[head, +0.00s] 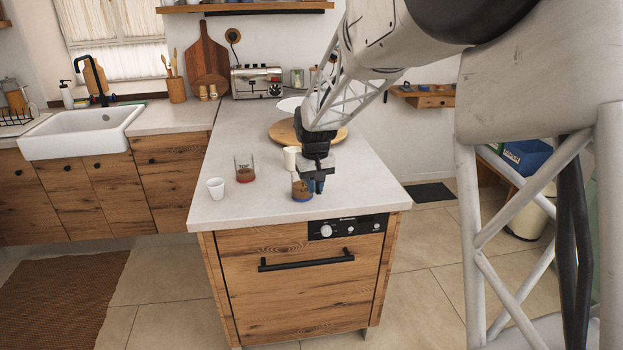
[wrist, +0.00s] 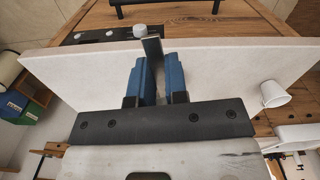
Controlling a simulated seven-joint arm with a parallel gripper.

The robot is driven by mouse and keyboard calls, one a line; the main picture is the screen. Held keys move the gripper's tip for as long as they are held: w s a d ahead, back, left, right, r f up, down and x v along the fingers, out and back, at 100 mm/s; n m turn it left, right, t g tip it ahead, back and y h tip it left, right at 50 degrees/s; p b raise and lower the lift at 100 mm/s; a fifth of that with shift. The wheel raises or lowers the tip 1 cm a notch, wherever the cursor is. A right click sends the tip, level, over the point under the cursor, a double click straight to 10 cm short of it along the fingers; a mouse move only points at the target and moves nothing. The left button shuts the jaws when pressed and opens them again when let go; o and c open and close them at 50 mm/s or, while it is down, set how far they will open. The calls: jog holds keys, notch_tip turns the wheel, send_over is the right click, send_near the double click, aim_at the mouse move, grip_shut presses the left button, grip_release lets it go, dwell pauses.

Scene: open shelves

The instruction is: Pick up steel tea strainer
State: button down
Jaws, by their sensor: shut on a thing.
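My gripper (head: 316,184) points down above the front right part of the counter. In the wrist view its two blue fingers (wrist: 158,80) are shut on a narrow, dark grey strip, which I take to be part of the steel tea strainer (wrist: 152,52). The strip sticks out past the fingertips toward the counter's front edge. The rest of the strainer is hidden by the fingers, and I cannot make it out in the head view. I cannot tell whether it touches the counter.
A glass with brown contents (head: 301,190) stands just left of my gripper. Another such glass (head: 244,168), a white cup (head: 216,188) and a cream cylinder (head: 290,158) stand nearby. A round wooden board (head: 280,132) lies behind. The counter's front left (head: 250,208) is clear.

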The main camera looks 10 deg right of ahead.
aim_at(320, 194)
jog(key=shift+s+d+r, duration=0.1)
jog(key=shift+s+r, duration=0.05)
jog(key=shift+s, duration=1.3)
jog(key=shift+s+d+r, duration=0.1)
jog(key=shift+s, duration=1.35)
jog(key=shift+a, duration=0.1)
jog(key=w+a+n, duration=0.2)
jog(key=w+a, duration=0.8)
jog(key=a, duration=0.3)
jog(key=w+a+n, duration=0.2)
jog(key=w+a, duration=0.8)
jog(key=a, duration=0.4)
jog(key=shift+w+f+n, duration=0.15)
jog(key=shift+w+n, duration=0.15)
jog(key=shift+w, duration=0.05)
jog(key=shift+a+f, duration=0.1)
jog(key=shift+f, duration=0.15)
jog(key=shift+f, duration=3.5)
jog(key=shift+f, duration=0.1)
